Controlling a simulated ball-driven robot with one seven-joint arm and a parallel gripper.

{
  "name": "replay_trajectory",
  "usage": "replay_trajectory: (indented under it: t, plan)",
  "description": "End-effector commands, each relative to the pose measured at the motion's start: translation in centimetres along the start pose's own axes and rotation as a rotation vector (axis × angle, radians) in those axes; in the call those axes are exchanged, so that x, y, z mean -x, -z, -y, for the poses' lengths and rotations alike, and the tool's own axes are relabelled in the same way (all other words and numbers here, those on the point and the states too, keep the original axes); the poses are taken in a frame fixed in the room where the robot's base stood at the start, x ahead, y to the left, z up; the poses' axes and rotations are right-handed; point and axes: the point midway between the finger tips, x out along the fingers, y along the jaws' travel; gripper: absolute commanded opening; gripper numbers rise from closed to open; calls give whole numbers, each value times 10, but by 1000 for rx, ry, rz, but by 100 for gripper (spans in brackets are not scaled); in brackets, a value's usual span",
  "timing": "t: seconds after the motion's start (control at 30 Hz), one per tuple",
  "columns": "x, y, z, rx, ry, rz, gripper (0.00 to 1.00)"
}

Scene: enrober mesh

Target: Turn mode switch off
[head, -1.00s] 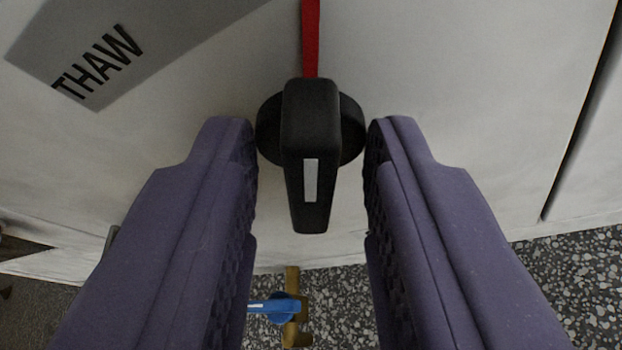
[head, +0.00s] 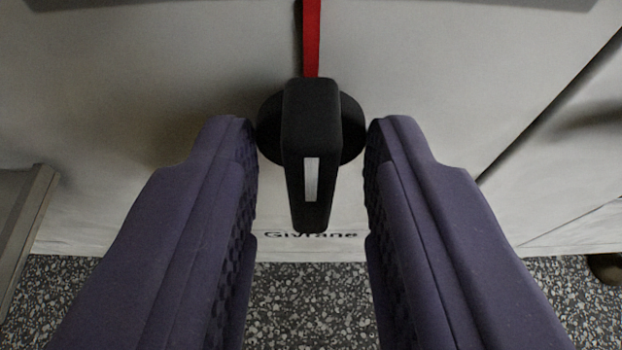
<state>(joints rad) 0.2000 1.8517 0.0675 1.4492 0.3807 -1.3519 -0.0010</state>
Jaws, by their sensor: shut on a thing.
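The mode switch (head: 310,130) is a black knob with a long handle and a white mark, on a pale panel (head: 420,60). It is in the middle of the head view, its handle pointing down in the picture. A red strip (head: 312,40) runs up from its top end. My gripper (head: 311,140) has one purple finger on each side of the switch and is shut on it at its round base. The inner contact faces are partly hidden.
Dark lettering (head: 310,234) on the panel is partly hidden behind the handle. A grey strip (head: 310,4) crosses the top edge. Speckled floor (head: 310,290) lies below the panel. A grey post or frame (head: 30,225) stands at the left.

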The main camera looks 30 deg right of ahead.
Motion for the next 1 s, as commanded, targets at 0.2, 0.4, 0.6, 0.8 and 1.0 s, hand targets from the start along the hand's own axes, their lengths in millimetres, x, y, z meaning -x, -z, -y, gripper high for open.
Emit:
replay_trajectory:
  t: [0.2, 0.4, 0.6, 0.8, 1.0]
  plan:
    - [1, -2, 0, 2, -1, 5, 2]
    - [1, -2, 0, 1, -1, 5, 38]
    - [1, -1, 0, 0, 0, 3, 38]
    - [24, 2, 0, 2, 0, 5, 38]
    - [62, 2, 0, 2, 1, 7, 38]
